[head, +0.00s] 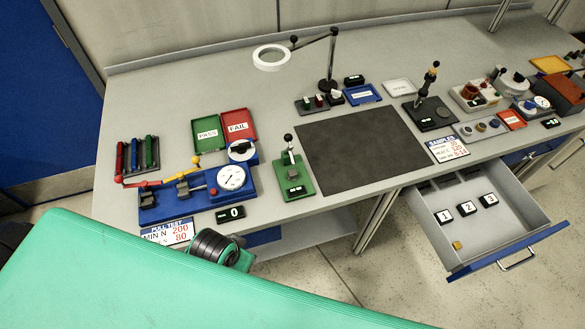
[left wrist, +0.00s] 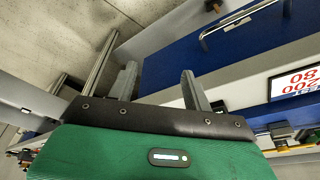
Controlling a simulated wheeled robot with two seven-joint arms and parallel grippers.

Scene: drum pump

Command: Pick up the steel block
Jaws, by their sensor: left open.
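I cannot pick out a block that is clearly steel. In the head view, a small yellow-gold block (head: 457,245) lies on the floor of the open drawer (head: 540,229). My right gripper is out of view.
The bench (head: 380,72) carries a blue pull tester (head: 199,192), a green press (head: 292,176), PASS (head: 207,134) and FAIL (head: 238,125) trays, a dark mat (head: 352,152) and a magnifier lamp (head: 271,58). The open drawer juts out at the right. The mat is clear.

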